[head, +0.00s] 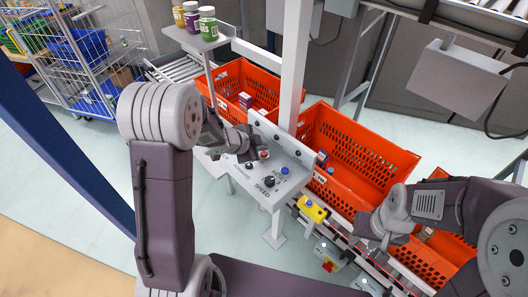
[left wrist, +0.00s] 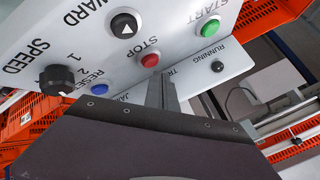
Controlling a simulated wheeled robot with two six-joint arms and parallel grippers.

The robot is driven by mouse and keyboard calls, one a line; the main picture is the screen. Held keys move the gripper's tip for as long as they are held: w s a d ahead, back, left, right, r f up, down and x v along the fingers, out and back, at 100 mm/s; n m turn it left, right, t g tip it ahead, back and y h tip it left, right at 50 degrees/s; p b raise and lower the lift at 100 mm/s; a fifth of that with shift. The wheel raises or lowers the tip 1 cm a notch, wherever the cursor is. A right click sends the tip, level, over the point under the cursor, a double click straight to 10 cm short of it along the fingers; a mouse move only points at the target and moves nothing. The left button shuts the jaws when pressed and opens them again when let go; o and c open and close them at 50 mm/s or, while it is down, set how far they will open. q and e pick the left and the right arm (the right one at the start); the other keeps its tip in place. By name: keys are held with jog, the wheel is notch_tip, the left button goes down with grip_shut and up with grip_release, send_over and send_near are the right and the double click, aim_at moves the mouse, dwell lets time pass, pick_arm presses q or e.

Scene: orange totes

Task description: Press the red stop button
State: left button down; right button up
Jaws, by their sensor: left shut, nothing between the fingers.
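The red stop button (left wrist: 150,61) is round and sits on the white control panel (left wrist: 165,20), under the word STOP in the left wrist view. In the head view it is a small red spot (head: 264,154) on the panel. My left gripper (left wrist: 161,85) is shut and empty. Its fingertips are close to the red button, just below it in the left wrist view; I cannot tell whether they touch it. In the head view the left gripper (head: 256,148) is over the panel beside the button. My right gripper (head: 378,246) is at the lower right, away from the panel; its fingers are unclear.
Near the stop button are a green start button (left wrist: 210,28), a black arrow button (left wrist: 125,26), a blue reset button (left wrist: 100,90) and a black speed knob (left wrist: 57,80). Orange totes (head: 345,130) stand behind the panel. A yellow box (head: 311,211) is at its right.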

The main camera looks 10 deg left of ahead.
aim_at(262, 155)
pick_arm(q)
notch_tip(262, 155, up, 5)
jog(key=p, duration=0.5)
jog(key=shift+r, duration=0.1)
jog(key=shift+d, duration=0.1)
dwell(0.6)
